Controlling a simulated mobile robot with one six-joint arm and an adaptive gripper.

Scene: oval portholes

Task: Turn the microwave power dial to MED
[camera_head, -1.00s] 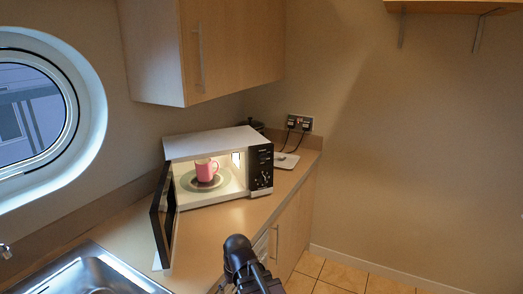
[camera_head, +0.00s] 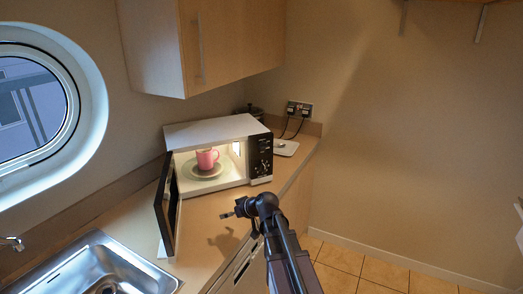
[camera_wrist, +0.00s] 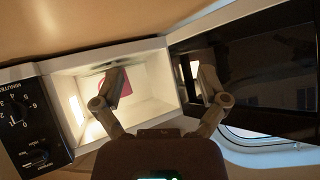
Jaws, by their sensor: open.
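The white microwave (camera_head: 205,131) stands on the counter with its dark door (camera_head: 168,205) swung open to the left. Its black control panel (camera_head: 261,150) is on its right side. In the wrist view the panel (camera_wrist: 30,90) is at the left edge, with a numbered minutes dial (camera_wrist: 17,110) and a smaller dial, seemingly the power dial (camera_wrist: 37,157), below it. The power setting is too small to read. My gripper (camera_head: 228,214) is in front of the microwave, apart from the panel. In the wrist view its fingers (camera_wrist: 162,80) are spread and empty before the lit cavity.
A pink mug (camera_head: 207,158) stands on a plate (camera_head: 203,172) inside the microwave; my finger partly hides it in the wrist view. A steel sink (camera_head: 85,270) is at the lower left. A wall cabinet (camera_head: 200,45) hangs above. The counter's front edge is beneath my arm.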

